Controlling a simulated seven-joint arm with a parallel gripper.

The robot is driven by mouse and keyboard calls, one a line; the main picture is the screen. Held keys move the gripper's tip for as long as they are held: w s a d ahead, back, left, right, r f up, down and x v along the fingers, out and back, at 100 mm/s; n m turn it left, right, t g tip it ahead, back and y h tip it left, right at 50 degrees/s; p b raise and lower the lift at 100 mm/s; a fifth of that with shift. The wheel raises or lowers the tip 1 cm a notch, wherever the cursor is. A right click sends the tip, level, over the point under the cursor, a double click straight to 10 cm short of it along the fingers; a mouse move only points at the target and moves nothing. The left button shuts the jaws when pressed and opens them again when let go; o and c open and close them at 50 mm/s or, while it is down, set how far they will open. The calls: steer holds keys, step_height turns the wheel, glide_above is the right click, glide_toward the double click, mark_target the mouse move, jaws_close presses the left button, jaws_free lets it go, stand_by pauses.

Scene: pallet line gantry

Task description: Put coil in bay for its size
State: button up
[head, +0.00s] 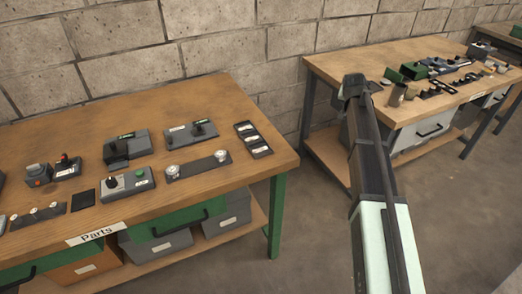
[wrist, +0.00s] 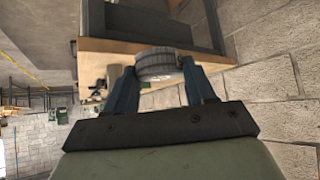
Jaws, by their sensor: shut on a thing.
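My gripper (wrist: 158,69) is shut on the coil (wrist: 157,61), a short grey ring with a ridged side, held between its two blue fingers in the wrist view. The coil is up in the air, apart from any surface I can make out. In the head view my arm reaches up between two benches; its far end hides the gripper's fingers and the coil. No bay can be made out clearly in either view.
A wooden bench (head: 115,122) marked "Parts" stands at left, with several control boxes and a dark labelled strip (head: 253,140). Another wooden bench (head: 340,68) at right carries a green box (head: 413,71) and many small parts. Open floor lies between them; a block wall stands behind.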

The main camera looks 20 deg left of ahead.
steer(key=s+a+n+y, duration=0.1)
steer(key=s+a, duration=0.2)
steer(key=a, duration=0.4)
steer(key=s+a+n+y, duration=0.1)
steer(key=s+a+n, duration=0.15)
steer(key=a, duration=0.45)
steer(key=n+g+y, duration=0.8)
steer(key=n+g, duration=0.1)
steer(key=n, duration=0.7)
glide_above(255, 148)
steer(key=d, duration=0.3)
steer(key=shift+m, duration=0.25)
steer(key=shift+s+d+f, duration=0.1)
steer(key=shift+d+f, duration=0.05)
steer(key=shift+f, duration=4.3)
steer(key=shift+f, duration=0.15)
steer(key=o, duration=1)
